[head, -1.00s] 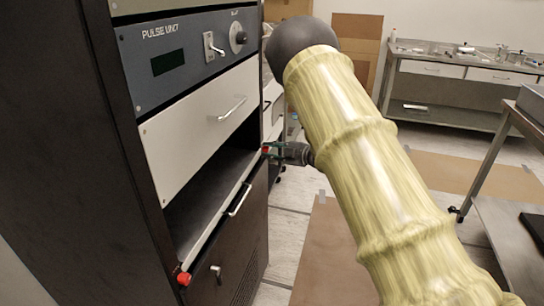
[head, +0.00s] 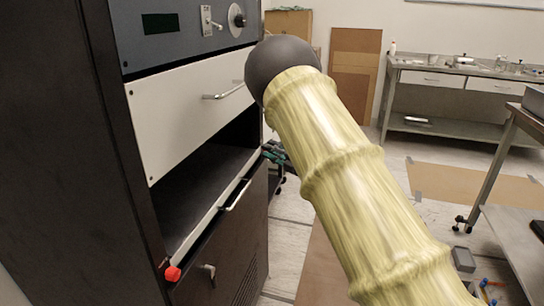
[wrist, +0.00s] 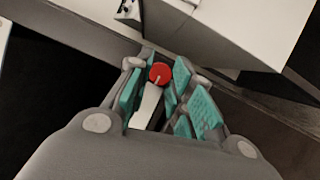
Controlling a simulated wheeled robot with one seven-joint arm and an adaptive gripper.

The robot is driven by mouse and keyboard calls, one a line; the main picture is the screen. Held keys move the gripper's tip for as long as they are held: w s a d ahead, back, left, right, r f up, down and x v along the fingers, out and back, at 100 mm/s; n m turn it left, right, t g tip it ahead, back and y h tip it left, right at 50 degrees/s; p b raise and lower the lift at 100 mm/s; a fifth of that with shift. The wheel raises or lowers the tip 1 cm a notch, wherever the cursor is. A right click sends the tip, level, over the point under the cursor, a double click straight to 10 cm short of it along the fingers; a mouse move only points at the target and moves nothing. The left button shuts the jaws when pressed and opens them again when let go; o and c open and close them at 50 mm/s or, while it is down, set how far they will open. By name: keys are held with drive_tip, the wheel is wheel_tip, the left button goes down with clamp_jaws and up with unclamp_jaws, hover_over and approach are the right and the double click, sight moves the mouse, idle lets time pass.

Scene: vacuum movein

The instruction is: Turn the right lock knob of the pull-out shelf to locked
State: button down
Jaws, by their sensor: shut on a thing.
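The pull-out shelf (head: 205,222) is a dark tray with a white front edge and a metal handle, set in the black cabinet. Its right lock knob (wrist: 159,72) is red with a pale line and lies between my fingertips in the wrist view. My gripper (wrist: 157,84), with teal pads, is shut on this knob. In the head view my gripper (head: 273,152) is at the shelf's far right end, partly behind my arm, and the right knob is hidden there. The left lock knob (head: 173,274) is red, at the near end of the shelf's front.
Above the shelf are a white drawer (head: 190,110) with a handle and a blue-grey panel (head: 180,40) with a switch and dial. A lower door (head: 235,260) is below. A steel bench (head: 460,75) stands at the back; a metal table (head: 510,205) is at the right.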

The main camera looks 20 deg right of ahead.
idle(0.4)
drive_tip(key=c, duration=1.3)
unclamp_jaws()
drive_tip(key=shift+o, duration=0.2)
drive_tip(key=shift+f, duration=0.1)
drive_tip(key=v, duration=0.8)
